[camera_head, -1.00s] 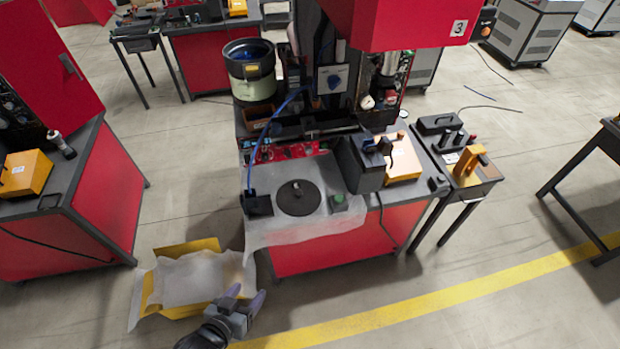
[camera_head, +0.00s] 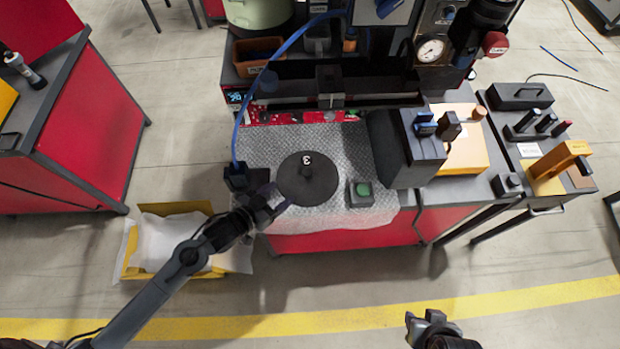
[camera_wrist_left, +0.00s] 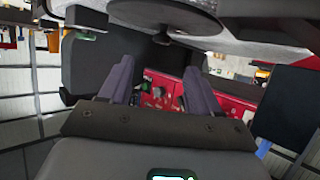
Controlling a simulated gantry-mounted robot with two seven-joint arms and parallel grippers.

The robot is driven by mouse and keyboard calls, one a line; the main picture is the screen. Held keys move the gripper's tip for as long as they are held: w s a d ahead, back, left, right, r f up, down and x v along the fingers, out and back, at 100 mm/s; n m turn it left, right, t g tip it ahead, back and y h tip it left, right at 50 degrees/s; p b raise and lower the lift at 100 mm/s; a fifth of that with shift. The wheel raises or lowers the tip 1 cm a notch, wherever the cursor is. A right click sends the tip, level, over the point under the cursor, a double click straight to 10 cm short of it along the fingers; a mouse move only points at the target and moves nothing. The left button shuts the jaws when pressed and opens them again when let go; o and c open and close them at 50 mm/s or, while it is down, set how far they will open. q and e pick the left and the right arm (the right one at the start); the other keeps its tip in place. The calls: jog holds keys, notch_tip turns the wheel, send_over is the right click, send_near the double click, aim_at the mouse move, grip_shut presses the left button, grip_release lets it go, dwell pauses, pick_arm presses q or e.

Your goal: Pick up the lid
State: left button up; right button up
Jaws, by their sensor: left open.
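The lid is a round black disc (camera_head: 309,184) with a knob in its middle and a white "3". It lies on the grey textured mat (camera_head: 350,150) on the red bench. My left gripper (camera_head: 276,199) is open and empty at the disc's left front edge; I cannot tell whether it touches. In the left wrist view, the open fingers (camera_wrist_left: 160,88) show with nothing between them, and the dark disc (camera_wrist_left: 165,14) is at the top. My right gripper (camera_head: 430,322) is at the bottom, away from the bench, its jaws unclear.
A green button box (camera_head: 361,193) sits right of the lid. A black block with a blue hose (camera_head: 237,177) is to its left. A dark grey box (camera_head: 402,150) stands to the right. A yellow box (camera_head: 130,255) with white lining is on the floor.

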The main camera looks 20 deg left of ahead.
pick_arm(q)
jog(key=shift+w+f, duration=0.25)
jog(key=shift+f, duration=0.05)
send_near(308, 172)
jog(key=shift+w+d+f+b, duration=0.15)
jog(key=shift+w+f+b, duration=0.35)
jog(key=shift+f, duration=0.15)
jog(key=shift+r+b+x, duration=0.15)
jog(key=shift+b+x, duration=0.05)
jog(key=shift+x, duration=1.35)
jog(key=shift+r+b+x, duration=0.15)
jog(key=shift+b+x, duration=0.05)
jog(key=shift+x, duration=1.35)
jog(key=shift+w, duration=0.1)
pick_arm(e)
jog(key=shift+x, duration=1.1)
pick_arm(q)
jog(key=shift+c, duration=0.3)
pick_arm(e)
jog(key=shift+s, duration=0.15)
pick_arm(q)
grip_shut()
pick_arm(e)
jog(key=shift+d, duration=0.1)
